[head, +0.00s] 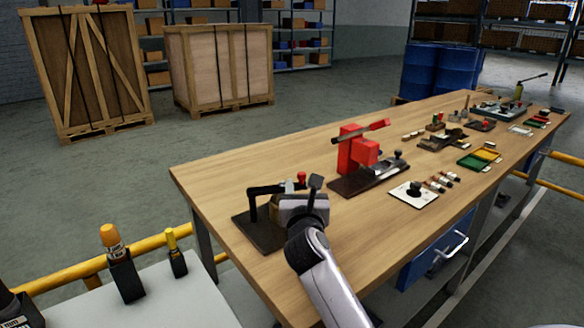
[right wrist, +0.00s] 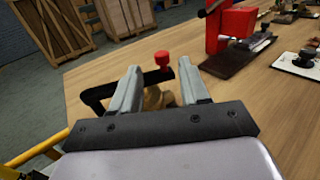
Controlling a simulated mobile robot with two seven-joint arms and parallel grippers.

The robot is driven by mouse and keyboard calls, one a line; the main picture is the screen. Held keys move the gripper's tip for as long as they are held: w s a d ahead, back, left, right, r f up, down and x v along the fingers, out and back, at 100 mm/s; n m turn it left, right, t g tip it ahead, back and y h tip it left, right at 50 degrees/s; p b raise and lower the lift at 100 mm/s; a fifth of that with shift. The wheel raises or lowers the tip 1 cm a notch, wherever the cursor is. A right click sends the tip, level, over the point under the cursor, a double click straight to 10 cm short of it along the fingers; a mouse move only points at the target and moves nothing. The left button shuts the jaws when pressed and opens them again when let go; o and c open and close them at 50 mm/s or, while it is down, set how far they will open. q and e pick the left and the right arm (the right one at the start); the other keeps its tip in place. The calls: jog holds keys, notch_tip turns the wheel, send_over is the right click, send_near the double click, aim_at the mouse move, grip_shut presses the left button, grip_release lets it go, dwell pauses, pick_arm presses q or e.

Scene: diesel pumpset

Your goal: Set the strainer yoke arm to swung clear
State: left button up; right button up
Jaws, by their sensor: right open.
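The strainer yoke arm is a black bar (head: 268,189) with a red knob (head: 301,177) near its right end. It stands on a dark base plate (head: 258,232) at the near left of the bench. In the right wrist view the bar (right wrist: 97,95) bends down at its left end, and the red knob (right wrist: 162,58) rises at the other. A brass body (right wrist: 154,98) sits under it, partly hidden by my fingers. My right gripper (head: 300,196) is open, its fingers (right wrist: 158,84) either side of the knob in that view; contact cannot be told.
A red device (head: 357,152) on a dark plate stands just right on the wooden bench (head: 235,172). A white plate with a black knob (head: 413,194) and several small parts lie beyond. Yellow rails (head: 70,273) and a grey surface (head: 185,302) are at lower left.

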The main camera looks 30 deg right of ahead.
aim_at(302, 176)
jog(key=shift+w+d, duration=0.4)
jog(key=shift+w, duration=0.1)
jog(key=shift+x, duration=2.8)
grip_shut()
